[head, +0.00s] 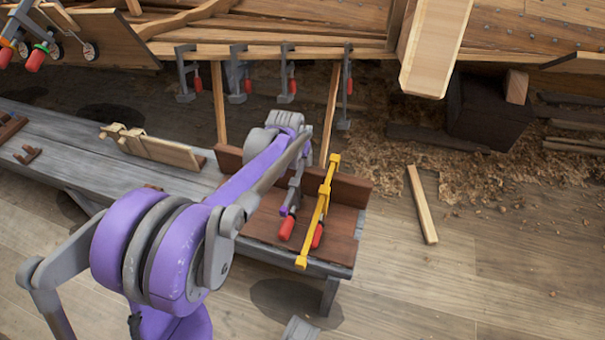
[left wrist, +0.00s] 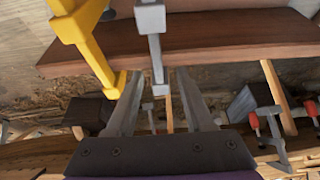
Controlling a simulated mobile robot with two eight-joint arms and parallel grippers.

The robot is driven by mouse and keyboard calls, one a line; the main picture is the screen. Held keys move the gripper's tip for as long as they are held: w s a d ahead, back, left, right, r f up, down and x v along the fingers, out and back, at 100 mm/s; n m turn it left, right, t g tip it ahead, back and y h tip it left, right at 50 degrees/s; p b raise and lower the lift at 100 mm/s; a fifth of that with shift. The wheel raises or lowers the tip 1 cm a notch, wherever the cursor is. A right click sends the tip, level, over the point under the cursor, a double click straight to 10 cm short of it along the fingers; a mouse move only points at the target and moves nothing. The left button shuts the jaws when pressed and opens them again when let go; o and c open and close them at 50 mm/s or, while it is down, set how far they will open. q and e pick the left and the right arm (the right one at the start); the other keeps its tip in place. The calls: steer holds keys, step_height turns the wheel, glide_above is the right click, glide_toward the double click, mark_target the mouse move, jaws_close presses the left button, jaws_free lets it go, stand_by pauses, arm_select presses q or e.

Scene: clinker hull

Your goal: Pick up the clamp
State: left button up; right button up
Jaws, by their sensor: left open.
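A yellow bar clamp (head: 323,210) leans across the edge of a wooden tray (head: 354,190) at the right end of the bench. It also shows on the left of the left wrist view (left wrist: 88,45). My left gripper (left wrist: 160,73) is open over the tray's far edge. In the left wrist view a grey clamp's bar (left wrist: 155,48) appears between its fingers. I cannot tell whether they touch it. In the head view my purple arm hides the fingertips. My right gripper is not in view.
Several grey clamps (head: 238,75) hang from the hull's plank behind the bench (head: 85,165). A plank with wooden pieces (head: 165,150) stands on the bench. A dark block (head: 487,112) and a loose batten (head: 422,205) are on the floor. The floor at front right is clear.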

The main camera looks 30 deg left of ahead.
mark_target(302, 165)
arm_select(q)
steer(key=b+x, duration=0.1)
steer(key=x, duration=0.3)
steer(key=shift+d, duration=0.15)
steer(key=shift+f, duration=0.25)
stand_by(0.4)
jaws_close()
stand_by(1.3)
